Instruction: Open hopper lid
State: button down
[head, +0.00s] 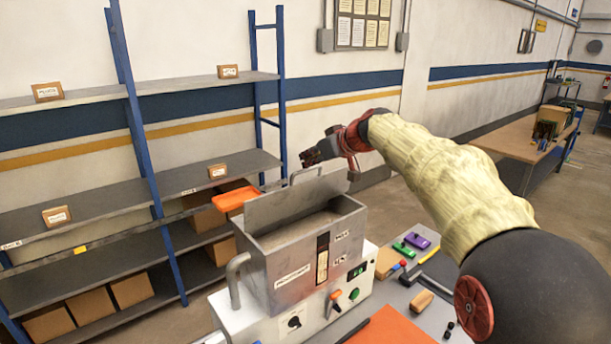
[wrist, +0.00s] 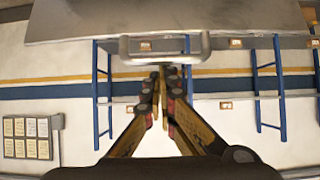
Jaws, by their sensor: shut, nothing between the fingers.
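The hopper (head: 270,275) is a grey metal box on a white machine. Its lid (head: 290,207) stands raised along the back edge, and the inside of the hopper shows. The lid's bar handle (head: 305,171) is at the top edge. My gripper (head: 306,158) is shut and empty, just above and beside the handle in the head view. In the wrist view the handle (wrist: 165,60) crosses in front of the shut fingertips (wrist: 161,73), with the grey lid (wrist: 170,22) above. I cannot tell whether the fingers touch the handle.
The machine's front has a red-orange switch (head: 335,297) and a green button (head: 354,294). A grey table (head: 400,292) to the right holds several small tools and blocks. Blue-framed shelves (head: 75,215) with boxes stand behind at left. A wooden workbench (head: 520,150) is far right.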

jog(key=shift+s+d+f+t+y+b, duration=0.25)
jog(key=shift+s+b, duration=0.2)
jog(key=shift+b, duration=1.4)
jog(key=shift+s+d+f+t+y+b, duration=0.2)
jog(key=shift+s+d+t+b, duration=0.2)
jog(key=shift+b, duration=1.5)
jog(key=shift+s+d+f+t+y+b, duration=0.25)
jog(key=shift+s+b, duration=0.25)
jog(key=shift+b, duration=1.35)
jog(key=s+d+b, duration=0.1)
jog(key=b, duration=0.2)
jog(key=shift+s, duration=0.15)
jog(key=shift+s+b, duration=0.15)
jog(key=shift+b, duration=0.25)
jog(key=shift+d, duration=0.1)
